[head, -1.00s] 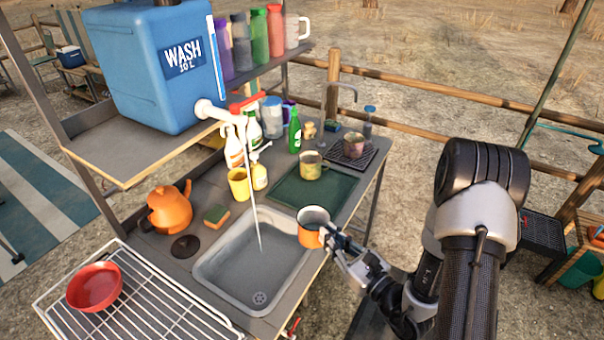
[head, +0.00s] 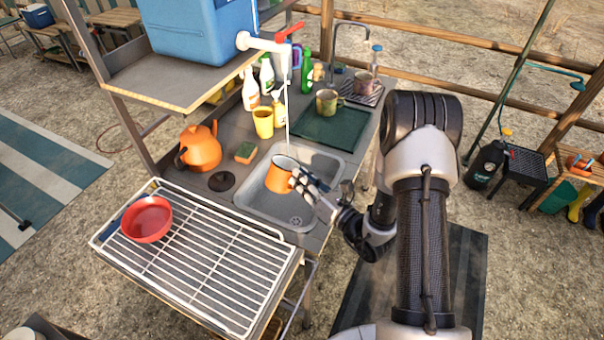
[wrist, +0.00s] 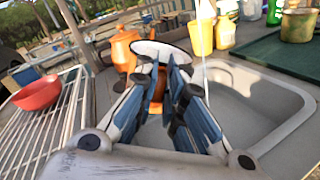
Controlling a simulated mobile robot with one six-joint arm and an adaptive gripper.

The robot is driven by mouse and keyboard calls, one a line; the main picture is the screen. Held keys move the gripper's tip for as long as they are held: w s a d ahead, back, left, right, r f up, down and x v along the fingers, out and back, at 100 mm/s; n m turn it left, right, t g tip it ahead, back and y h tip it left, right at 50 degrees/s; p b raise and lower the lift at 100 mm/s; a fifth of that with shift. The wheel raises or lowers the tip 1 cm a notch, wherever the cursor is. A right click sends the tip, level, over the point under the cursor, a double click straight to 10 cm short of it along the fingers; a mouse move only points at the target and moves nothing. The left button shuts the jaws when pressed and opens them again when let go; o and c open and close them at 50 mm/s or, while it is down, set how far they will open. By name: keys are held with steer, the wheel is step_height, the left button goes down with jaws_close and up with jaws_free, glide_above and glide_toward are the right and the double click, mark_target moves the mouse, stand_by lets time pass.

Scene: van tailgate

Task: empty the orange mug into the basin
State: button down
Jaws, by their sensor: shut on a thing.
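The orange mug (head: 279,178) is over the grey basin (head: 262,207) in the head view, with its pale inside partly showing. It looks close to upright, with perhaps a slight tilt. My gripper (head: 298,181) is shut on it from the right side. In the wrist view the mug's white rim (wrist: 165,49) shows beyond the fingers of my gripper (wrist: 163,82), which hide most of its body. A thin water stream (head: 287,125) falls from the blue tank's tap to about the mug's rim; I cannot tell whether it enters the mug. The mug's contents are not visible.
A wire rack (head: 200,262) with a red bowl (head: 147,218) lies left of the basin. An orange kettle (head: 200,148), sponge (head: 245,152) and yellow cup (head: 263,122) stand behind it. A green mat (head: 325,128) with a mug (head: 327,102) lies beyond. The tap (head: 265,42) hangs above.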

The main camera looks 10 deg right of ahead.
steer(key=d+m+p, duration=0.1)
steer(key=m, duration=0.4)
steer(key=w+d+f+m+p, duration=0.1)
steer(key=m, duration=0.5)
steer(key=w+d+f+m+p, duration=0.1)
steer(key=d+m, duration=0.1)
steer(key=m, duration=0.3)
steer(key=shift+w+f+m+p, duration=0.2)
steer(key=shift+m+p, duration=0.1)
steer(key=shift+p, duration=0.05)
step_height(320, 180, up, 5)
steer(key=n+b, duration=0.7)
steer(key=n, duration=1.5)
